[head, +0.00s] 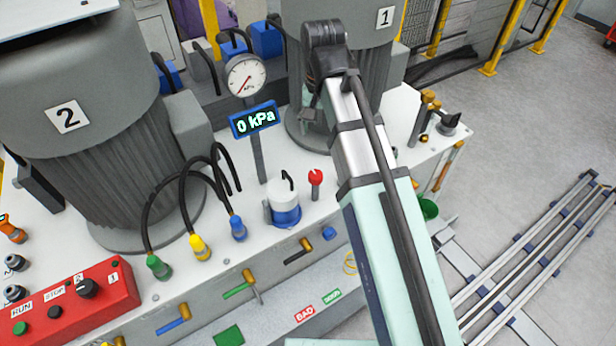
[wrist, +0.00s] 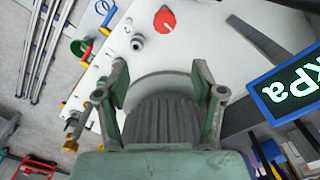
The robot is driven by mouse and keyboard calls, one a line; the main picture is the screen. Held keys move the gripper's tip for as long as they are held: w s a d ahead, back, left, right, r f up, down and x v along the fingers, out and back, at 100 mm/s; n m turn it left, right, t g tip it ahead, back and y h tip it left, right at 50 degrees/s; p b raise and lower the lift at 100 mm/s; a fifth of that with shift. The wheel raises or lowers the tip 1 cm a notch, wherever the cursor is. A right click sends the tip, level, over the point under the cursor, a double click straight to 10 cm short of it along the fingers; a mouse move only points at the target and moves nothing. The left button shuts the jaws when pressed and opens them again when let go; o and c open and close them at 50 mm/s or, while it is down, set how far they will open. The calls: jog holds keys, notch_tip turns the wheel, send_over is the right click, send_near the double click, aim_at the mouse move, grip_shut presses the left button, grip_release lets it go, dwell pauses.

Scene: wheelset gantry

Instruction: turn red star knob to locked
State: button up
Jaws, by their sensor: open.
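The red knob (head: 316,177) stands upright on a short stem on the white bench top, right of the blue and white canister. In the wrist view the red knob (wrist: 164,18) is near the top edge, seen from above with a pale mark on it. My gripper (wrist: 160,84) is open with nothing between its fingers. It is apart from the knob, over a grey ribbed motor body. In the head view my gripper (head: 310,108) hangs under the wrist in front of motor 1 and is partly hidden. The knob's position labels cannot be read.
A pressure gauge (head: 245,76) and a 0 kPa display (head: 254,120) stand on a post left of my gripper. The canister (head: 285,203) is close beside the knob. Motor 2 (head: 75,110) and curved hoses fill the left.

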aim_at(316, 174)
jog(key=f, duration=1)
jog(key=f+p, duration=0.1)
jog(key=f, duration=0.4)
jog(key=shift+s+a+f, duration=0.25)
jog(key=shift+a+f, duration=0.15)
jog(key=c, duration=1.1)
